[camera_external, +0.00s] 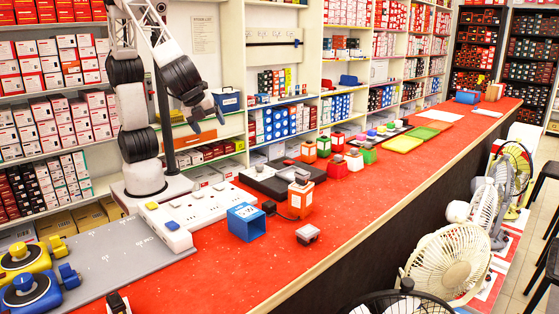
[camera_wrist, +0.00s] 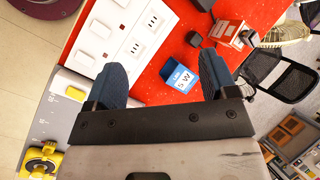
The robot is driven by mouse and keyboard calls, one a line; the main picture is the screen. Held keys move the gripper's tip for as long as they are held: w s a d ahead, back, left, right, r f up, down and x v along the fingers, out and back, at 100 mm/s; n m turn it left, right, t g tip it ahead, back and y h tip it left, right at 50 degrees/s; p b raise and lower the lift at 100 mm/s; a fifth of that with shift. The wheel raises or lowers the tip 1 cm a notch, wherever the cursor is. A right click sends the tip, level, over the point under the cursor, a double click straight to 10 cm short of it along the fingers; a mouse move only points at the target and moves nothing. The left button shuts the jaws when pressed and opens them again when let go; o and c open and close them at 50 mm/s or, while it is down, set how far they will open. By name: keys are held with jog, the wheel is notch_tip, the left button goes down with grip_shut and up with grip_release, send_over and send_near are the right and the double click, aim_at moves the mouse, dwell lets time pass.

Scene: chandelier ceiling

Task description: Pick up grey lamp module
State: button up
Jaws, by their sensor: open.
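No object is clearly marked as the grey lamp module. A small greyish block with a pale base (camera_external: 307,234) sits alone on the red counter, right of the blue open box (camera_external: 246,222); I cannot tell if it is the module. My gripper (camera_external: 208,120) is open and empty, raised above the counter near the white socket strip. In the wrist view its two blue fingers (camera_wrist: 161,72) are wide apart, with the blue box (camera_wrist: 181,79) seen beyond and between them. I cannot make out the greyish block in the wrist view.
A white socket strip (camera_external: 203,207) lies on the counter, left of the blue box. An orange and white block (camera_external: 300,199) and a dark tray (camera_external: 283,181) are behind it. Several red, orange and green blocks stand farther back. Fans (camera_external: 447,262) line the counter's right side.

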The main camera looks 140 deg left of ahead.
jog(key=w+a+f+m+y, duration=0.1)
jog(key=w+f+m+y, duration=0.3)
jog(key=w, duration=0.6)
jog(key=w+a+f+m, duration=0.1)
jog(key=w+f, duration=0.4)
jog(key=w, duration=0.4)
jog(key=m+t+y, duration=0.1)
jog(key=m+y, duration=0.3)
jog(key=m, duration=0.2)
send_near(302, 234)
jog(key=x, duration=0.4)
jog(key=shift+s+a, duration=0.15)
jog(key=shift+a, duration=0.3)
jog(key=shift+a+f, duration=0.1)
jog(key=shift+x, duration=1.2)
jog(key=shift+x, duration=2.6)
jog(key=shift+f, duration=0.1)
jog(key=c, duration=1)
